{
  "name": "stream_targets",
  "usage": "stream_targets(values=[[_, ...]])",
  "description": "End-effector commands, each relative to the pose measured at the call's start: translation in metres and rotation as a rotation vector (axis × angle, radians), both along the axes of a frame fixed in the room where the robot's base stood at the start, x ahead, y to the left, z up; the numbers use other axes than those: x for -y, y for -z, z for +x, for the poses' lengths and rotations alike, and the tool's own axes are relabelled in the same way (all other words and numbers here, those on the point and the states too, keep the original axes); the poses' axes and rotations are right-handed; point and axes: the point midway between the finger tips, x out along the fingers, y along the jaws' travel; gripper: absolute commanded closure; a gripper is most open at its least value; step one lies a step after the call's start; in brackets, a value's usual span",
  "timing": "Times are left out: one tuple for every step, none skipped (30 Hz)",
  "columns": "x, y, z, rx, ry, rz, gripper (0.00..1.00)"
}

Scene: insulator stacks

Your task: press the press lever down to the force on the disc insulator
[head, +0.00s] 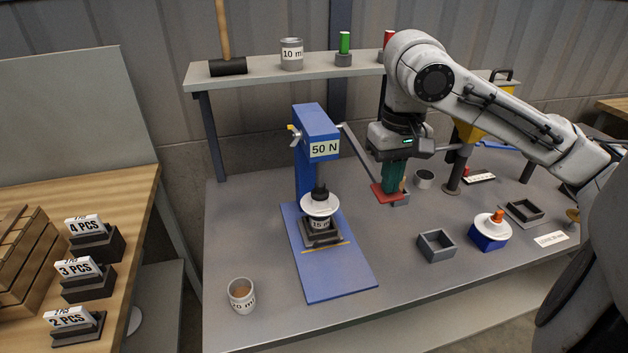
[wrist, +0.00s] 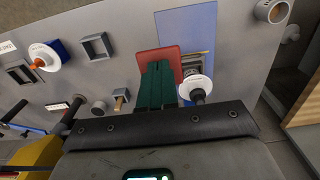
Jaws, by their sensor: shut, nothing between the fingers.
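The blue press (head: 308,122) carries a "50 N" label. Its grey press lever (head: 357,152) slopes down to the right and ends at a red pad (head: 384,193), which also shows in the wrist view (wrist: 150,62). My gripper (head: 392,188) is shut and empty, its green fingers pointing down at the red pad. The fingertips look to be touching it or just above; I cannot tell which. The white disc insulator (head: 318,206) sits in a dark holder under the press's ram. It also shows in the wrist view (wrist: 195,88), partly hiding the holder.
A grey square tray (head: 436,247) and a blue block with a white disc (head: 489,231) stand to the right. A cup (head: 242,296) stands at front left. A shelf (head: 270,75) with a mallet and cans runs behind. The front middle of the table is clear.

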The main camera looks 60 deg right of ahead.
Motion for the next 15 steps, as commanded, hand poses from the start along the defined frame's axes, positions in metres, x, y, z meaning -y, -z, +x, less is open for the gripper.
stream_targets(values=[[-0.002, 0.003, -0.001, -0.006, -0.004, 0.008, 1.00], [-0.002, 0.003, -0.001, -0.006, -0.004, 0.008, 1.00], [-0.002, 0.002, -0.001, -0.006, -0.004, 0.008, 1.00], [-0.002, 0.001, 0.000, -0.006, -0.004, 0.008, 1.00], [-0.002, 0.000, -0.001, -0.006, -0.004, 0.008, 1.00], [-0.002, -0.002, 0.000, -0.006, -0.004, 0.008, 1.00], [-0.002, -0.004, 0.000, -0.006, -0.004, 0.008, 1.00], [-0.002, -0.005, 0.000, -0.005, -0.004, 0.007, 1.00], [-0.002, -0.008, 0.000, -0.005, -0.004, 0.007, 1.00], [-0.002, -0.010, 0.000, -0.005, -0.004, 0.007, 1.00], [-0.002, -0.013, 0.000, -0.005, -0.004, 0.007, 1.00], [-0.002, -0.015, 0.000, -0.005, -0.004, 0.007, 1.00], [-0.002, -0.017, 0.000, -0.005, -0.004, 0.007, 1.00], [-0.002, -0.019, 0.000, -0.005, -0.004, 0.007, 1.00], [-0.002, -0.022, 0.000, -0.005, -0.004, 0.007, 1.00]])
